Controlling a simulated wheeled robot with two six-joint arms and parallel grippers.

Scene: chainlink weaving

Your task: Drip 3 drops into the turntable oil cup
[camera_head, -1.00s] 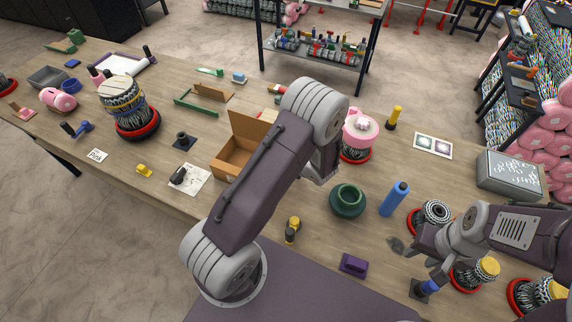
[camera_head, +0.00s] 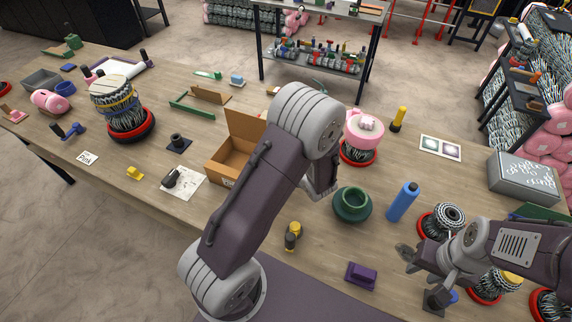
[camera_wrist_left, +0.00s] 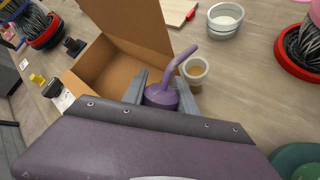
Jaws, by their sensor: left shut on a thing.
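A purple oil can (camera_wrist_left: 160,97) with a thin bent spout is in the left wrist view. My left gripper (camera_wrist_left: 161,92) is shut on its body, one finger on each side. The spout tip is near the upper rim of a small pale cup (camera_wrist_left: 195,78) with a tan inside; I cannot tell how far above it is. No drops are visible. I cannot tell for sure whether this cup is the turntable oil cup. In the head view my left arm hides the can and left gripper. My right gripper (camera_head: 423,275) looks open at the right front, near a dark square stand.
An open cardboard box (camera_wrist_left: 122,62) stands right beside the left gripper. A round grey container (camera_wrist_left: 225,19) with a white inside is beyond the cup. A green pot (camera_head: 351,204), blue bottle (camera_head: 402,202) and purple block (camera_head: 361,274) stand on the crowded table.

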